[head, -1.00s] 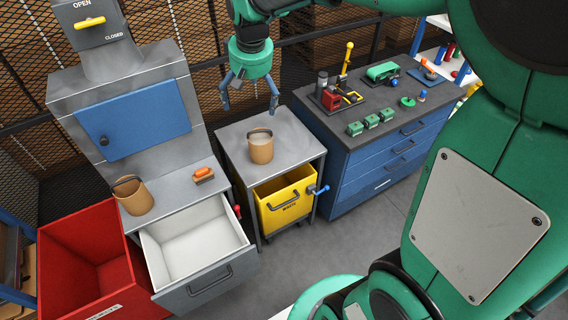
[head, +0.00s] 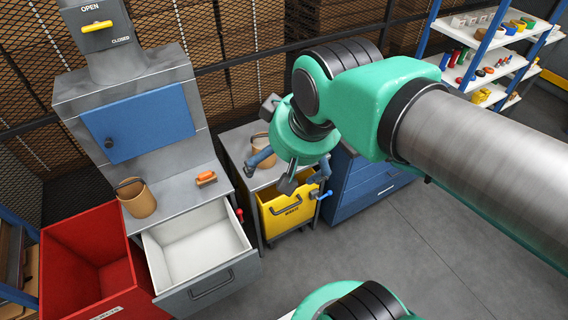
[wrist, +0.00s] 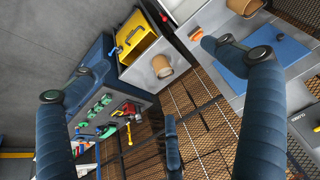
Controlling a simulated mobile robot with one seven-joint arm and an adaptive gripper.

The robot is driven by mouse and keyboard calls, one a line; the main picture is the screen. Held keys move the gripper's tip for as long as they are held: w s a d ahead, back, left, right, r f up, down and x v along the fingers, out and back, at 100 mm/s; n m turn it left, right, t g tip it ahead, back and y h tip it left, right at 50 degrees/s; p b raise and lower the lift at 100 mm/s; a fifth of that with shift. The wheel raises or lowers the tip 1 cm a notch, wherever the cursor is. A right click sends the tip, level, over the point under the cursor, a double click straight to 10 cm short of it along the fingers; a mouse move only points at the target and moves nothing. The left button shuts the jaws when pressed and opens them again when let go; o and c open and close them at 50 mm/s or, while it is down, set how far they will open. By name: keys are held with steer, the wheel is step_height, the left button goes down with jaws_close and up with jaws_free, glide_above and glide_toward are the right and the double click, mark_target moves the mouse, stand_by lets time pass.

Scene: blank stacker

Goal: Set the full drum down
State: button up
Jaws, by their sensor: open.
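A tan drum (head: 261,142) with a thin handle stands upright on the grey side table (head: 233,143). Its pale top showed in the earlier head view; my gripper now partly covers it. It also shows in the wrist view (wrist: 162,66). A second tan drum (head: 137,199) stands on the ledge of the grey machine, dark inside, with its handle up; it shows in the wrist view (wrist: 243,7). My gripper (head: 291,174) is open and empty, in front of the side table in the head view. In the wrist view its fingers are spread (wrist: 165,95), apart from both drums.
An orange-topped brush (head: 206,178) lies on the ledge. A white open drawer (head: 195,245) and red bin (head: 82,248) stand below it. A yellow bin (head: 287,207) sits under the side table. The blue cabinet (head: 362,185) is partly behind my arm. Floor at right is clear.

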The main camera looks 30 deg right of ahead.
steer(key=s, duration=0.1)
steer(key=s+f, duration=0.1)
steer(key=shift+s+a, duration=0.15)
steer(key=shift+s, duration=0.15)
step_height(320, 180, down, 6)
steer(key=b, duration=0.5)
steer(key=shift+r+b, duration=0.2)
steer(key=shift+b, duration=0.2)
